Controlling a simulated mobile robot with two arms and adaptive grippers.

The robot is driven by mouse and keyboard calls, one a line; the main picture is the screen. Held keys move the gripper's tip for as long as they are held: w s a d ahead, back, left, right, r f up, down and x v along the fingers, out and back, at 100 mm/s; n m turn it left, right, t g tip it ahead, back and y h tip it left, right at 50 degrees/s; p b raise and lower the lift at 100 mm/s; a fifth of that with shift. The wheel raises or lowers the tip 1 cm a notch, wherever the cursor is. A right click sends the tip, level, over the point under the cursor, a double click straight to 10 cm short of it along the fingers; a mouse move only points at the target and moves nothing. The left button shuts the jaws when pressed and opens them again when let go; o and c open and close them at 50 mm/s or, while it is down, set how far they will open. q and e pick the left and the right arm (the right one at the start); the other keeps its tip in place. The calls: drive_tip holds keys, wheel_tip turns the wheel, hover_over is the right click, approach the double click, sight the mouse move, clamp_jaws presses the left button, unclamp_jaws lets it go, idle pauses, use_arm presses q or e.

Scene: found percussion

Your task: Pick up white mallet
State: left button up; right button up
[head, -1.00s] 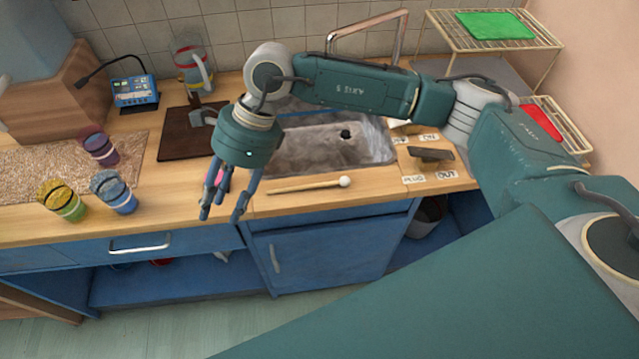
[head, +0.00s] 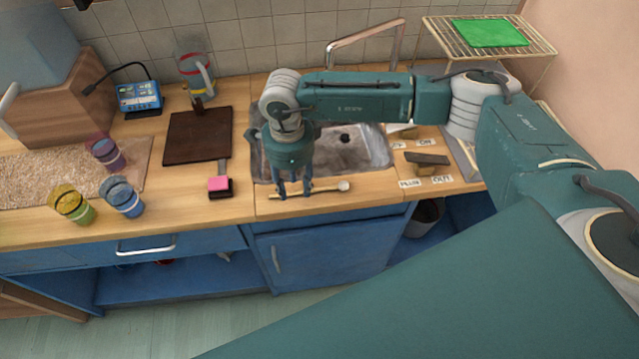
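The fingers hide part of the handle. My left gripper is not in view.
The sink (head: 345,150) lies just behind the mallet. Wooden blocks and paper labels (head: 441,179) lie to the right.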

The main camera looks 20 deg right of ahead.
drive_tip(key=shift+f, duration=1.05)
clamp_jaws()
